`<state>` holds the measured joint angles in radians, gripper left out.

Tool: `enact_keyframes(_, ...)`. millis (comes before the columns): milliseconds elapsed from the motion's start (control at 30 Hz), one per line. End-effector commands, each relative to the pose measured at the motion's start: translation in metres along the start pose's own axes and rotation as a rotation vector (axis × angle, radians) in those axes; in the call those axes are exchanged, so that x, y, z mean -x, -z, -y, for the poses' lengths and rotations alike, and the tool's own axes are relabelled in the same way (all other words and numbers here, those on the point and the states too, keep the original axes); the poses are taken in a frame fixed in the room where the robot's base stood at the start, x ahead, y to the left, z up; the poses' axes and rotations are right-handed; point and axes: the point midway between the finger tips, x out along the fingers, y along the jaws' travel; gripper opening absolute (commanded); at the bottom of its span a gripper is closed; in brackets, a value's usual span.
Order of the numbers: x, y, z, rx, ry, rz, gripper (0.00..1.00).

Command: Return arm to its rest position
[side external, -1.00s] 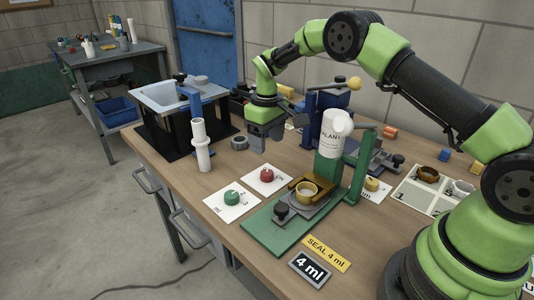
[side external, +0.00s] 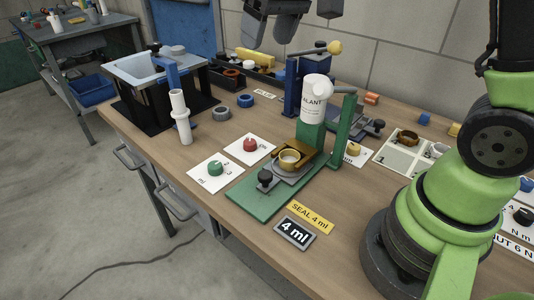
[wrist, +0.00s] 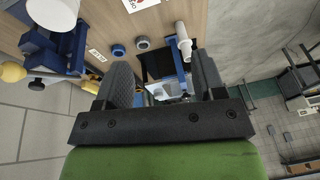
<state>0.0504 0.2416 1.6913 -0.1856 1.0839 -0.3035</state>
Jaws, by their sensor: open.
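My gripper (side external: 284,38) is raised high at the top edge of the side view, above the back of the bench, and the arm above it is cut off by the frame. Its two dark fingers stand apart with nothing between them; they also show in the wrist view (wrist: 162,82). The green sealant stand (side external: 268,190) holds a white sealant bottle (side external: 313,100) over a brass ring (side external: 290,158). My gripper is well clear of both.
A sink-like basin (side external: 150,70) in a black frame stands at the left, beside a white tube (side external: 181,118). A blue press (side external: 293,84) stands behind the stand. Grey (side external: 221,113) and blue (side external: 245,100) rings lie on the bench.

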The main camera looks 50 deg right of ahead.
Motion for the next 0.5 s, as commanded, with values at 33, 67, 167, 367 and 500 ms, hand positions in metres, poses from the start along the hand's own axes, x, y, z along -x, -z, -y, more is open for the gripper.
enact_keyframes(33,0.018,-0.014,0.004,-0.020,0.013,-0.036,0.63)
enact_keyframes(67,0.027,-0.023,0.006,-0.035,0.020,-0.055,0.63)
enact_keyframes(167,0.051,-0.053,0.011,-0.083,0.047,-0.115,0.63)
enact_keyframes(367,0.076,-0.119,0.017,-0.176,0.111,-0.223,0.63)
enact_keyframes(500,0.078,-0.153,0.018,-0.228,0.149,-0.275,0.63)
